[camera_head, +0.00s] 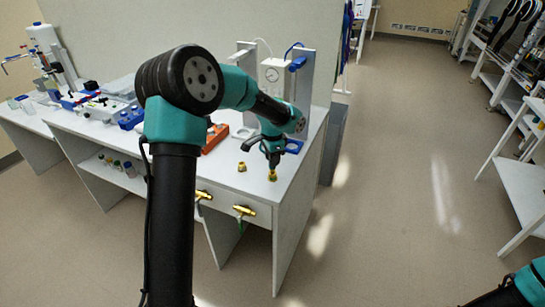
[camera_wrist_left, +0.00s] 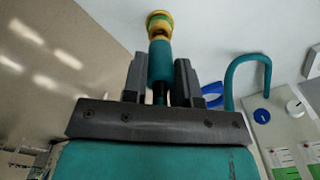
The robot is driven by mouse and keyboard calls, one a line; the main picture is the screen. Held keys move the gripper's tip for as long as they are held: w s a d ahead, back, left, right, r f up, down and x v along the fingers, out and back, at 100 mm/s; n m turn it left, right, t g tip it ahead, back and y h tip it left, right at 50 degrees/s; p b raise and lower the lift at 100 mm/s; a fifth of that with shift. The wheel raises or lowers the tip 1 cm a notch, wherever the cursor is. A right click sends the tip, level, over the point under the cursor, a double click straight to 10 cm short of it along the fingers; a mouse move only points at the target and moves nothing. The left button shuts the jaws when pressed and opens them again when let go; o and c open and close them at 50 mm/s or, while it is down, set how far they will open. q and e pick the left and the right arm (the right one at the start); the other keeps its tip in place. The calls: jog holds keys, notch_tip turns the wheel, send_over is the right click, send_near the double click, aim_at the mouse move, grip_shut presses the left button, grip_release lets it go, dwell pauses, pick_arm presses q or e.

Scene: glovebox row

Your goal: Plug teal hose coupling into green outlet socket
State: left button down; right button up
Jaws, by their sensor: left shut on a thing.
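My left gripper (camera_head: 272,162) points down over the bench near its front right corner. In the left wrist view its fingers (camera_wrist_left: 159,72) are shut around the teal hose coupling (camera_wrist_left: 160,60). The coupling's far end lines up with the gold outlet socket with a green ring (camera_wrist_left: 159,20) and overlaps it in the picture. I cannot tell whether it is seated or just above. In the head view a gold socket (camera_head: 272,175) shows right below the gripper. The teal hose (camera_wrist_left: 245,62) curves in a loop at the right. My right gripper is out of view.
A second gold socket (camera_head: 242,166) stands to the left on the bench. Gold valves (camera_head: 244,210) stick out of the bench's front edge. A gauge stand (camera_head: 272,75) and an orange item (camera_head: 214,138) are behind. Open floor lies to the right.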

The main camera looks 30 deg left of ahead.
pick_arm(q)
jog(key=shift+f, duration=0.95)
jog(key=c, duration=0.8)
grip_release()
jog(key=shift+r, duration=0.1)
notch_tip(320, 180, up, 17)
jog(key=shift+r, duration=0.15)
dwell(0.5)
